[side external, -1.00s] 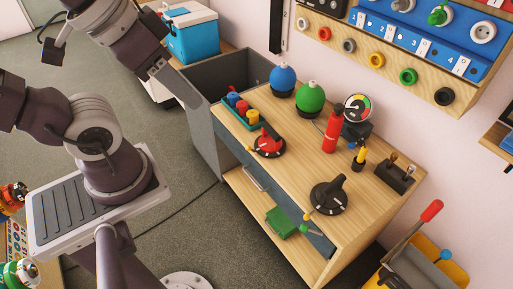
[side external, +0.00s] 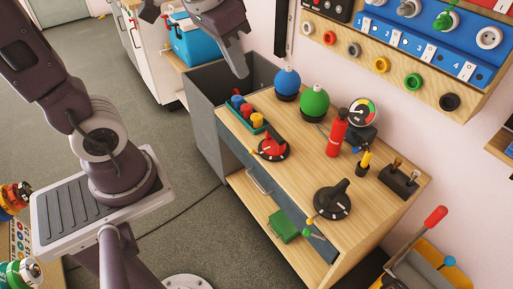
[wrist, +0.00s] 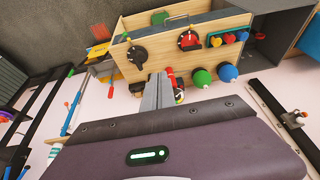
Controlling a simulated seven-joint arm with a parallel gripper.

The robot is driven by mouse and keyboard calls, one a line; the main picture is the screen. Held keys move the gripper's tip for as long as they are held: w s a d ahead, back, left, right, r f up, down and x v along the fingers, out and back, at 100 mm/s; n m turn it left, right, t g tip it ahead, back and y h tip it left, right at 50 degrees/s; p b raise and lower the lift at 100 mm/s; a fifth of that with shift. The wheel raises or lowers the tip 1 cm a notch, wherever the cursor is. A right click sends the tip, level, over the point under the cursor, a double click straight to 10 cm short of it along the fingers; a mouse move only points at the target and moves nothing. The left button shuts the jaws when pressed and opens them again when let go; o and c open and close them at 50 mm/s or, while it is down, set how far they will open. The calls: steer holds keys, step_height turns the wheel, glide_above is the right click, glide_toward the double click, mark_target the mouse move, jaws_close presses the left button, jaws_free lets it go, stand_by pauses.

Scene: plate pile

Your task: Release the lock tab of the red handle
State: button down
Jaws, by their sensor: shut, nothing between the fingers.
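The red handle (side external: 272,147) sits on a round black dial base on the wooden cabinet top, near its left front edge. A small yellow-orange tab (side external: 253,151) shows at the left side of the base; I take it to be the lock tab. In the wrist view the red handle (wrist: 188,40) is at the upper middle, beyond the fingers. My gripper (side external: 241,72) is shut and empty, in the air above and behind the handle, well apart from it. Its closed fingers also show in the wrist view (wrist: 157,92).
A black handle on a dial (side external: 332,199) stands at the cabinet's front right. A green tray of colored pegs (side external: 247,114), blue (side external: 287,81) and green (side external: 314,101) domes, a red cylinder (side external: 336,134) and a gauge (side external: 362,113) stand around. Bare wood lies between the two handles.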

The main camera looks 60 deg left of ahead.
steer(key=w+a+f+g+y, duration=0.1)
steer(key=w+a+f, duration=0.3)
steer(key=w+f, duration=0.35)
steer(key=w+a+f+g, duration=0.2)
steer(key=w+a+f, duration=0.1)
steer(key=w+f, duration=0.45)
steer(key=w+a+f, duration=0.2)
steer(key=a+f, duration=0.1)
steer(key=f, duration=0.6)
steer(key=w+a+f+m+g, duration=0.1)
steer(key=w+a+f, duration=0.1)
steer(key=f, duration=0.7)
steer(key=shift+a+f+y, duration=0.25)
steer(key=shift+a+y, duration=0.15)
glide_above(255, 153)
steer(key=w+d, duration=0.3)
steer(key=d, duration=0.1)
steer(key=d+x, duration=0.2)
steer(key=x, duration=0.8)
steer(key=s+a+f, duration=0.2)
steer(key=a, duration=0.1)
steer(key=shift+s, duration=0.35)
